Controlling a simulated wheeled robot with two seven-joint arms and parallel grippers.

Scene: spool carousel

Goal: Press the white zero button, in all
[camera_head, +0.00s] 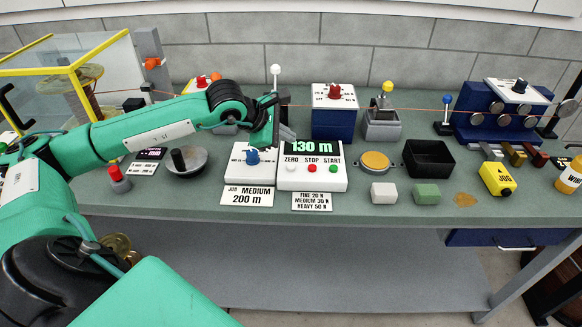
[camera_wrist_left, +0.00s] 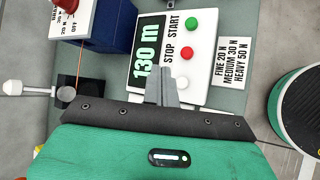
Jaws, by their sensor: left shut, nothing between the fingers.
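The control box (camera_head: 312,181) is white, with a display reading 130 m and ZERO, STOP and START labels. The white zero button (camera_head: 292,169) is at the left of its row, beside the red stop button (camera_head: 312,170) and the green start button (camera_head: 332,168). My left gripper (camera_head: 276,141) is shut and empty, above the box's left back corner; its gap to the box is hard to judge. My right gripper is out of view.
A box with a blue knob (camera_head: 252,157) and a JOB MEDIUM 200 m card (camera_head: 248,195) sit just left. A blue box with a red knob (camera_head: 335,92) and a white-balled lever (camera_head: 276,70) stand behind. An orange wire crosses the back. A black tray (camera_head: 429,158) is right.

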